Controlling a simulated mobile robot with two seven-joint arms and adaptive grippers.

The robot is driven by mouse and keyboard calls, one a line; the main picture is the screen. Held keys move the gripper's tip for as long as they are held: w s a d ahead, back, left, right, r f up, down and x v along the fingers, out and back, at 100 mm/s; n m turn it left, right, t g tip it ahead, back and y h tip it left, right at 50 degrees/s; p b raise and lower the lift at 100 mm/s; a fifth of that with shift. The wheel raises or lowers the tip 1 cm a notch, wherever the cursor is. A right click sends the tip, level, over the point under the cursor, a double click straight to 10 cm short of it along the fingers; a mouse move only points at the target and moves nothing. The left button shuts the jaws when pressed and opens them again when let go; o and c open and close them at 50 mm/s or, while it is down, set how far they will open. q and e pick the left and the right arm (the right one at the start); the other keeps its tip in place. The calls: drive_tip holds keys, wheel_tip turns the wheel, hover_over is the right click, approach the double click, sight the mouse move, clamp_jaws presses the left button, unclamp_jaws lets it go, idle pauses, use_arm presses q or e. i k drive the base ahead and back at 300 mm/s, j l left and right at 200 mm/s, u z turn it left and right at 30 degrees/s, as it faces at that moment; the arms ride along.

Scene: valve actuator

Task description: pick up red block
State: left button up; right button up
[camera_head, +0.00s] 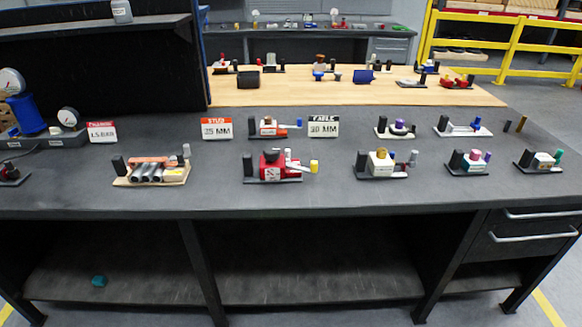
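A red block (271,166) with a white label is on a dark base plate (273,181) near the front middle of the grey workbench. A yellow-ended part (313,166) sticks out on its right side, with white pieces beside it. A smaller assembly with a red part (283,133) stands behind it, between two signs. Another red piece (455,83) is on the wooden table behind, at the right. I cannot tell which red piece the task means. Neither of my grippers is in view.
The grey workbench (225,190) holds several small assemblies, label signs (217,128) and gauges (68,117). A dark shelf (95,25) overhangs at the left. Drawers (515,245) are below at the right. A small teal piece (99,281) lies on the lower shelf. Yellow railings (510,45) stand behind right.

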sight(252, 175)
drive_tip(key=i, duration=1.2)
